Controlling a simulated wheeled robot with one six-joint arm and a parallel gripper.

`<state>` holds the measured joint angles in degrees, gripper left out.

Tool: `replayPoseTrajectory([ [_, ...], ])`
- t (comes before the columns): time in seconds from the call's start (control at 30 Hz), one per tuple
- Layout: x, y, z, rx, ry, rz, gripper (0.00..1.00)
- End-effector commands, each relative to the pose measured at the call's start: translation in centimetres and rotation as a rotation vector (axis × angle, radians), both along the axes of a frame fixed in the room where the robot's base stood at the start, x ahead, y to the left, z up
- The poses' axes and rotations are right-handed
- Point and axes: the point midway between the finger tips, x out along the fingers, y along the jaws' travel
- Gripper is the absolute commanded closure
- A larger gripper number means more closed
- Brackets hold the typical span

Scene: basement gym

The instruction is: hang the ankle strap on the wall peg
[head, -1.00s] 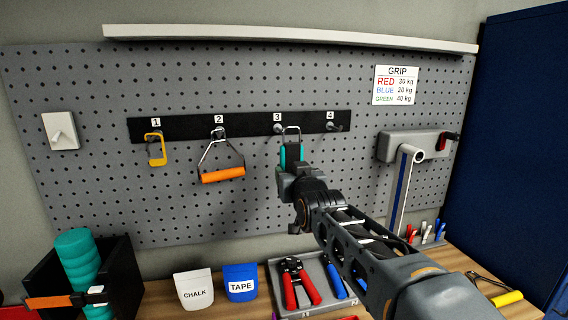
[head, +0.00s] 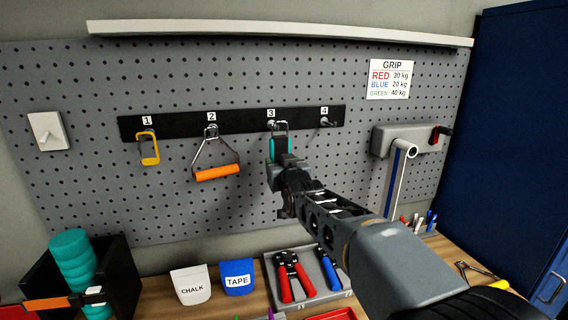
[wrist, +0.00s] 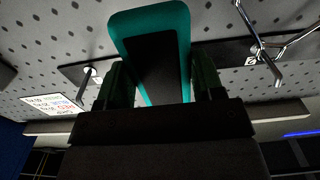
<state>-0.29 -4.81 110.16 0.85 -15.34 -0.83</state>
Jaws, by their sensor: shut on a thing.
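My gripper (head: 282,173) is shut on the teal and black ankle strap (head: 281,149) and holds it upright in front of the pegboard. The strap's metal ring points up beside the number 3 peg (head: 271,124) on the black rail. I cannot tell whether the ring is around that peg or only in front of it. In the wrist view the strap (wrist: 182,22) fills the middle between my fingers and hides the number 3 peg. The number 4 peg (head: 326,122) is bare; it also shows in the wrist view (wrist: 89,76).
A yellow carabiner (head: 149,149) hangs on peg 1 and an orange-handled grip (head: 216,172) on peg 2, close left of the strap. A wall-mounted bracket (head: 398,139) stands out on the right. Below are chalk and tape pouches and a tool tray (head: 267,283). A shelf runs above.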

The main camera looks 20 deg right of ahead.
Motion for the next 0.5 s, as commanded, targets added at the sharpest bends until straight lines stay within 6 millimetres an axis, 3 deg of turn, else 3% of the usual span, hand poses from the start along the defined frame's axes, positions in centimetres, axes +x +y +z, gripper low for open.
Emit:
replayPoseTrajectory([
  [0.5,3.3,0.0,0.0,0.0,0.001,-0.001,0.65],
])
